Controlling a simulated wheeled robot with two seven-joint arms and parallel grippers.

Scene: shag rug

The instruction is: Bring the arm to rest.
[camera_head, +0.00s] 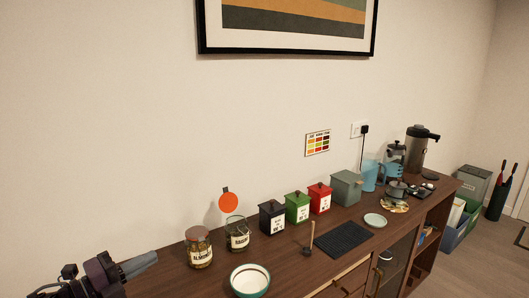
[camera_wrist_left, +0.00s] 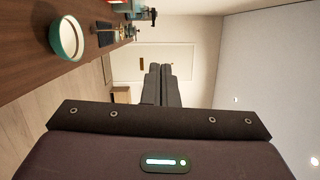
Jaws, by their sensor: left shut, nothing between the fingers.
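My left gripper (camera_head: 151,260) comes in at the lower left of the head view, at the left part of the wooden sideboard (camera_head: 210,285). Its grey fingers point right, toward a jar labelled almonds (camera_head: 199,248), with a gap in the picture between them. In the left wrist view the two fingers (camera_wrist_left: 161,84) lie together with nothing between them. My right gripper is in neither view.
A teal-rimmed white bowl (camera_head: 250,281) stands near the front edge. Behind it are an open glass jar (camera_head: 237,235) and black (camera_head: 272,218), green (camera_head: 297,208) and red (camera_head: 320,199) canisters. A black mat (camera_head: 343,239) and coffee gear are farther right.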

